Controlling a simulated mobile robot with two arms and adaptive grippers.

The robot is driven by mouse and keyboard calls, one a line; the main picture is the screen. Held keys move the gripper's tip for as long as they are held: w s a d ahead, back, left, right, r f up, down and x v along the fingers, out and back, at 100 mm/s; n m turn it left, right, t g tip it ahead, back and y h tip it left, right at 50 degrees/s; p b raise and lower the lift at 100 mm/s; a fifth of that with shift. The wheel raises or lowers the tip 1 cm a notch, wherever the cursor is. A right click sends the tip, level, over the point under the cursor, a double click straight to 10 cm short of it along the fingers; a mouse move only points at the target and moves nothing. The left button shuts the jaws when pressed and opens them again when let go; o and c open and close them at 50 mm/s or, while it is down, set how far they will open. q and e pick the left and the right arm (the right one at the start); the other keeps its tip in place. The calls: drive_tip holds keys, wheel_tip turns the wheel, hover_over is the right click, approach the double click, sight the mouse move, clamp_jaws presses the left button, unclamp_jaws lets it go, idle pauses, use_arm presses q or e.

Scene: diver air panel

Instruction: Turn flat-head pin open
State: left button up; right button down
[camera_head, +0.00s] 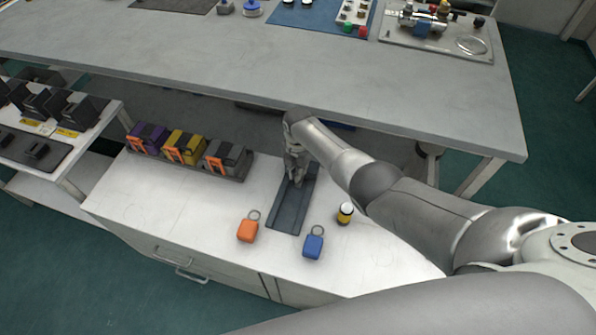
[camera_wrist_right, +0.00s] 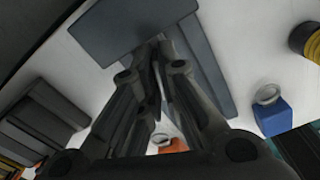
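I cannot make out a flat-head pin in either view. My right gripper (camera_head: 296,178) is low over the far part of a long dark grey tray (camera_head: 287,218) on the white cabinet top. In the right wrist view its fingers (camera_wrist_right: 155,48) come together at the tips, and I see no object clearly held between them. A dark grey slab (camera_wrist_right: 105,30) lies just past the tips. The tray (camera_wrist_right: 215,85) runs beside the fingers. A metal fitting assembly (camera_head: 424,20) sits on a plate on the grey bench at the upper right. My left gripper is not in view.
A rack (camera_head: 235,176) of purple, yellow and grey units is to the left. The grey bench edge (camera_head: 400,128) is behind my right arm.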

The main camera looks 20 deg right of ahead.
drive_tip(key=n, duration=0.3)
drive_tip(key=n+b, duration=0.1)
drive_tip(key=n, duration=0.1)
drive_tip(key=shift+s+f+n, duration=0.25)
drive_tip(key=shift+f+n, duration=0.05)
drive_tip(key=shift+f, duration=0.05)
drive_tip(key=n+b, duration=0.1)
drive_tip(key=n, duration=0.3)
drive_tip(key=shift+b, duration=0.35)
drive_tip(key=n+b, duration=0.2)
drive_tip(key=n, duration=0.1)
drive_tip(key=shift+d+f+b, duration=0.1)
drive_tip(key=shift+f+b, duration=0.1)
drive_tip(key=shift+b, duration=0.2)
drive_tip(key=shift+r+n+b, duration=0.2)
drive_tip(key=shift+n+b, duration=0.7)
drive_tip(key=shift+b, duration=0.05)
drive_tip(key=c, duration=1.6)
unclamp_jaws()
drive_tip(key=shift+w+r, duration=0.1)
drive_tip(key=shift+w, duration=0.05)
drive_tip(key=shift+c, duration=0.2)
drive_tip(key=shift+w+r, duration=0.1)
